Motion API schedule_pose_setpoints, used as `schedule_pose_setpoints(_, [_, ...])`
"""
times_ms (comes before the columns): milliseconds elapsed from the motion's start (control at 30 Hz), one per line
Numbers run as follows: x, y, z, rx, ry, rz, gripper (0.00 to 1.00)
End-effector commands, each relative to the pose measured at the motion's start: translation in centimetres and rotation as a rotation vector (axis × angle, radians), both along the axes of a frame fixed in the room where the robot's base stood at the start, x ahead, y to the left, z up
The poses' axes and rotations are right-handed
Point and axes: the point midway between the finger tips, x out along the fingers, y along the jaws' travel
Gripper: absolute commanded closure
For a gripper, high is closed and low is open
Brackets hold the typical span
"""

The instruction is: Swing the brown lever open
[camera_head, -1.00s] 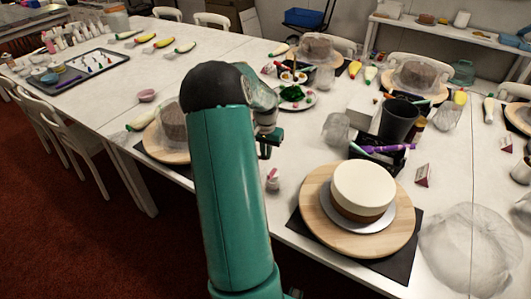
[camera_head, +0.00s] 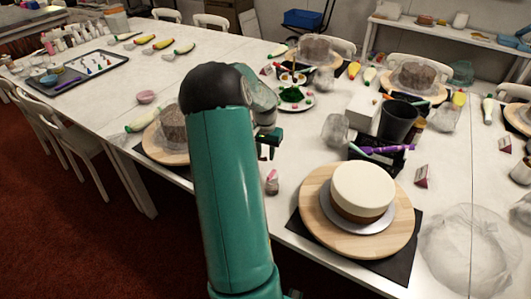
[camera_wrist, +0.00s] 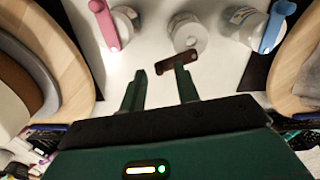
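The brown lever (camera_wrist: 178,62) lies in the upper middle of the wrist view, just in front of a clear-white bottle (camera_wrist: 189,32). A pink lever (camera_wrist: 104,24) is to its left and a blue lever (camera_wrist: 275,28) to its right, each by its own bottle. My gripper (camera_wrist: 161,73) is open, its fingers apart. The right fingertip overlaps the brown lever in view; whether they touch is unclear. The left fingertip is apart, near the lever's left end. In the head view, a small bottle (camera_head: 272,184) stands below my gripper (camera_head: 268,145); the levers are not clear there.
Wooden turntables flank the levers in the wrist view, at left (camera_wrist: 75,60) and right (camera_wrist: 290,88). In the head view, a cake (camera_head: 363,190) stands on the right turntable (camera_head: 318,215). A black caddy (camera_head: 384,152) stands behind it. White table lies between the turntables.

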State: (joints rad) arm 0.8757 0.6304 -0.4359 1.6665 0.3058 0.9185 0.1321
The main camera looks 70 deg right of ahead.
Motion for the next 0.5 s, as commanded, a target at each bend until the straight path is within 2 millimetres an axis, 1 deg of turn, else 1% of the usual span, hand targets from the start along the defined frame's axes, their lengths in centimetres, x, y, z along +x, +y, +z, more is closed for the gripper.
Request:
schedule_pose_setpoints(167, [0.1,0.0,2.6,-0.004,-0.002,0.002,0.68])
schedule_pose_setpoints(500, [0.2,-0.1,10.1,-0.005,-0.002,0.002,0.68])
